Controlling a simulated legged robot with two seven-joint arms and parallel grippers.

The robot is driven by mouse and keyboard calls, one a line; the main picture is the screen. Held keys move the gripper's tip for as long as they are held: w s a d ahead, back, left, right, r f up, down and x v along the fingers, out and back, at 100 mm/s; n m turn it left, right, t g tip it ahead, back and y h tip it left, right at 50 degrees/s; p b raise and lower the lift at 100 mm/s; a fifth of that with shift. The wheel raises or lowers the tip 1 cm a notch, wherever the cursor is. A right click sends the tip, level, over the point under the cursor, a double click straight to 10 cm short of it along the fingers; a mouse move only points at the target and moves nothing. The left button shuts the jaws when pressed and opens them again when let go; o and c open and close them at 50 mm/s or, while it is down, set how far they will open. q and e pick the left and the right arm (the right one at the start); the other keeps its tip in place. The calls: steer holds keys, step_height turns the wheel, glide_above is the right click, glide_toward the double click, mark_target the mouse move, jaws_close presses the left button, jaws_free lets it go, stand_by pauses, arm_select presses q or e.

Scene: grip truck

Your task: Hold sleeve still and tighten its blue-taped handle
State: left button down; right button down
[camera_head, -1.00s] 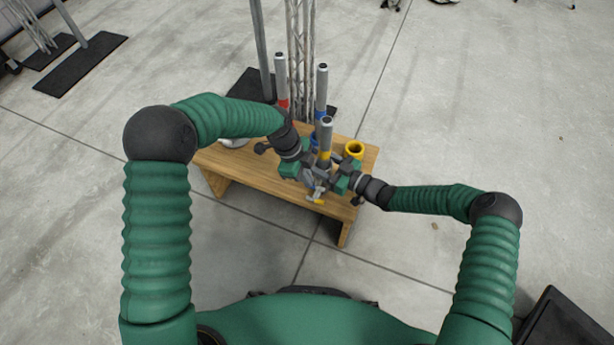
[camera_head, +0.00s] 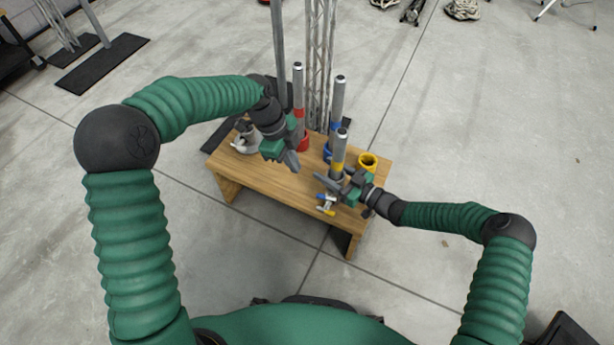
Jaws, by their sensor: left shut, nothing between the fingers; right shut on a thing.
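A grey pipe with a yellow band (camera_head: 339,152) stands tilted over the front right of the wooden bench. At its lower end is the small grey sleeve, largely hidden by my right gripper (camera_head: 332,184), which is shut on it. Small handles with blue (camera_head: 322,197) and yellow (camera_head: 326,211) parts stick out below, toward the bench's front edge. My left gripper (camera_head: 292,166) is shut and empty, above the bench to the left of the yellow-banded pipe and apart from the handles.
On the wooden bench (camera_head: 270,191) stand a red-based pipe (camera_head: 299,105), a blue-based pipe (camera_head: 338,100), a yellow ring holder (camera_head: 368,162) and a grey metal piece (camera_head: 245,142). A truss (camera_head: 320,50) rises behind. The bench's front left is clear.

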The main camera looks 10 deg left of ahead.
steer(key=shift+s+f, duration=0.1)
steer(key=shift+f, duration=0.1)
steer(key=c, duration=0.6)
jaws_free()
steer(key=shift+c, duration=0.2)
arm_select(q)
steer(key=shift+a+r, duration=0.3)
steer(key=shift+r, duration=0.2)
arm_select(e)
steer(key=shift+o, duration=0.7)
steer(key=shift+r, duration=0.1)
arm_select(q)
steer(key=shift+w, duration=0.1)
